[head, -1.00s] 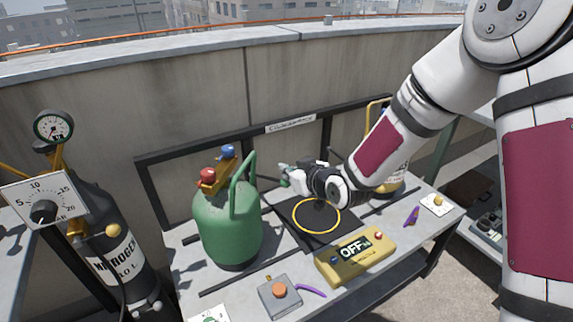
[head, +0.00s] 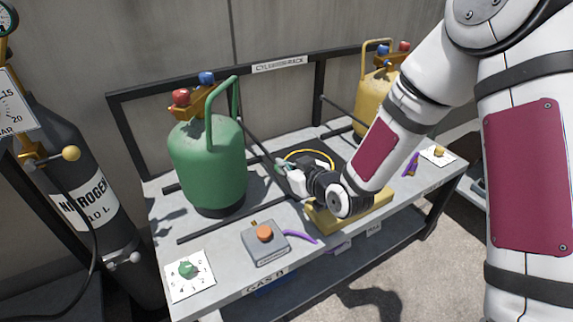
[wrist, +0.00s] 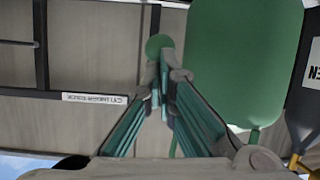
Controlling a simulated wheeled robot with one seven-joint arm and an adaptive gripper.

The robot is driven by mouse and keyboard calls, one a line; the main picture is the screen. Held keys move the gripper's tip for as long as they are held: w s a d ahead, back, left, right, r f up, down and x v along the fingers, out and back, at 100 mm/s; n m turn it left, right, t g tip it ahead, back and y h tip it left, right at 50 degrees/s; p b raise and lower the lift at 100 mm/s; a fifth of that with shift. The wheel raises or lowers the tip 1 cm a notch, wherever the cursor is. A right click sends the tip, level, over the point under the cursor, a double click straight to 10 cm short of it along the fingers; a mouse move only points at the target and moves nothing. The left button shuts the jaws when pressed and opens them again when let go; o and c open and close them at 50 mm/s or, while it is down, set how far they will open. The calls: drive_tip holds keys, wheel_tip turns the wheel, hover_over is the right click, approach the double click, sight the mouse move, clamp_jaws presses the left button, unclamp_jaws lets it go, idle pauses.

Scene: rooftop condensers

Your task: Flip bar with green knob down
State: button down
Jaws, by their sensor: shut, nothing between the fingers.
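A round green knob (wrist: 158,45) shows in the wrist view just beyond my gripper's fingertips (wrist: 163,68). The fingers are together with nothing held between them; I cannot tell whether they touch the knob. In the head view my gripper (head: 281,168) is right of the green cylinder, above the bench. A dark bar (head: 260,138) slopes from the rack down toward my fingertips. The knob cannot be told apart from my teal fingers there. Another dark bar (head: 335,108) slopes near the yellow cylinder.
The green cylinder (head: 208,165) stands close left of my gripper; the yellow cylinder (head: 372,92) is behind my arm. A grey box with an orange button (head: 265,247), a green dial on a card (head: 188,270) and a yellow box (head: 377,212) lie along the bench front.

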drive_tip(key=shift+s+d+f+b, duration=0.15)
drive_tip(key=shift+f+b, duration=0.55)
drive_tip(key=shift+f, duration=0.4)
